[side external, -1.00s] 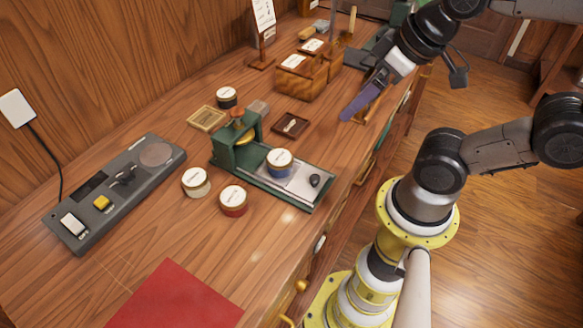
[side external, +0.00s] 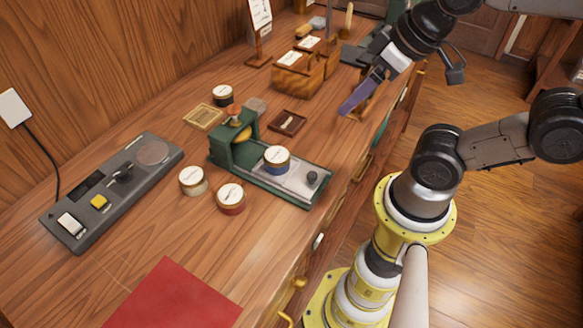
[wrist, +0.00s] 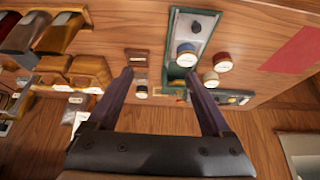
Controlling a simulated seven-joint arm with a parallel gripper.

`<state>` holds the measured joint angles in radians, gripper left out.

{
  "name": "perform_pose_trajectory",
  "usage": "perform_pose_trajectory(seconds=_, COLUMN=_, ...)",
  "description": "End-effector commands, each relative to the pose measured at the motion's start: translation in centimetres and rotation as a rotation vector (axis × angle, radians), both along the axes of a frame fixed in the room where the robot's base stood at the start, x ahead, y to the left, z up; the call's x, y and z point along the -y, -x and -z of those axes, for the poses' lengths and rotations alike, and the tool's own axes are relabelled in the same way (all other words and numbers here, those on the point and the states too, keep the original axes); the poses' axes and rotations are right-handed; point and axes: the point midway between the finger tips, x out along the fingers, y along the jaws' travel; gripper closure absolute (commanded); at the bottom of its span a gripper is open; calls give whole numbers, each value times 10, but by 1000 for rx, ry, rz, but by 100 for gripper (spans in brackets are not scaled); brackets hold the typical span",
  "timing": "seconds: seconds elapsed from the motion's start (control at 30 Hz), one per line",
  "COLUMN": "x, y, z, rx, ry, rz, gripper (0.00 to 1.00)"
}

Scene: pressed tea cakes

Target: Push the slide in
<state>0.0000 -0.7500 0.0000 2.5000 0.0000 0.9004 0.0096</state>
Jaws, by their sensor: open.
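The press is green, with an upright housing (side external: 232,145) and a long green tray base at the middle of the bench. Its pale metal slide (side external: 297,177) extends out of the housing toward the bench's front edge and has a dark round knob (side external: 312,177). A blue-banded jar (side external: 277,159) stands on the slide near the housing. The slide also shows in the wrist view (wrist: 202,27). My gripper (side external: 350,106) is open and empty, in the air right of and beyond the press. Its two purple fingers (wrist: 158,80) are spread in the wrist view.
A cream-banded jar (side external: 193,181) and a red-banded jar (side external: 231,198) stand close left of the press. A grey control panel (side external: 112,192) lies further left. Behind are a dark small tray (side external: 288,122) and wooden boxes (side external: 298,76). A red mat (side external: 172,296) lies at front left.

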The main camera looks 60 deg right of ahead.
Motion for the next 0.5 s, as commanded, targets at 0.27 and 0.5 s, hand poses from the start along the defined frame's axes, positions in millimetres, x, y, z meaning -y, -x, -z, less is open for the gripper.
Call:
perform_pose_trajectory(seconds=0.27, x=-7, y=-4, z=-10, rx=-124, ry=-121, rz=228, gripper=42)
perform_pose_trajectory(seconds=0.5, x=-46, y=-33, z=-5, rx=-388, ry=-127, rz=331, gripper=42)
